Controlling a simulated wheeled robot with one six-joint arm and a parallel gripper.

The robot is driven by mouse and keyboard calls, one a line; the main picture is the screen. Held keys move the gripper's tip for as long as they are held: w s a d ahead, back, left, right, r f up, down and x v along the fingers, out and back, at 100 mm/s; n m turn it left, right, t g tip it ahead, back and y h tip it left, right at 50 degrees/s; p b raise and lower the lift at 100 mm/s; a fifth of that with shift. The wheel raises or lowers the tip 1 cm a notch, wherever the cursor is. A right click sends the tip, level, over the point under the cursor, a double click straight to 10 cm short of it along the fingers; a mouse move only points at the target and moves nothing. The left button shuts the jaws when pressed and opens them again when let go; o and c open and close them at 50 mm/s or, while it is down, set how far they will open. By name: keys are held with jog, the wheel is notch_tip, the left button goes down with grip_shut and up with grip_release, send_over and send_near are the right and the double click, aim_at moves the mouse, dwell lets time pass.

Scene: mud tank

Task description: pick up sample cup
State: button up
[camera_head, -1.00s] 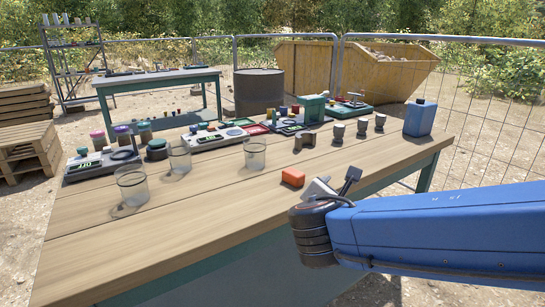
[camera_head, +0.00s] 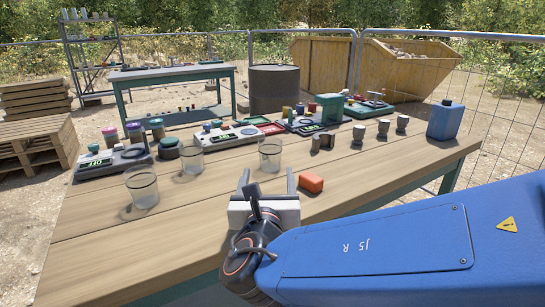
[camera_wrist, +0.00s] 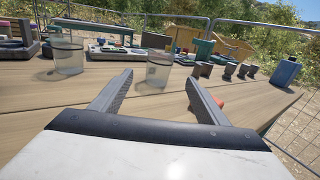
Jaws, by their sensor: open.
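Which one is the sample cup I cannot tell. My gripper (camera_head: 267,178) is open and empty above the table, on the near side of the right cup. In the wrist view, that cup (camera_wrist: 159,73) shows beyond and between the two spread fingers (camera_wrist: 159,80), not touching them as far as I see. Another clear cup (camera_wrist: 68,53) stands to the left.
An orange block (camera_head: 311,183) lies just right of my gripper. Small metal cups (camera_head: 383,129) and a blue jug (camera_head: 445,121) stand at the right. Scales (camera_head: 112,162), lidded jars (camera_head: 134,132) and instruments line the table's back. The left front of the table is bare.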

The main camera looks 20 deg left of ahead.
aim_at(270, 149)
jog(key=x, duration=1.6)
jog(key=shift+w+f, duration=0.15)
jog(key=shift+f, duration=0.05)
jog(key=c, duration=1.1)
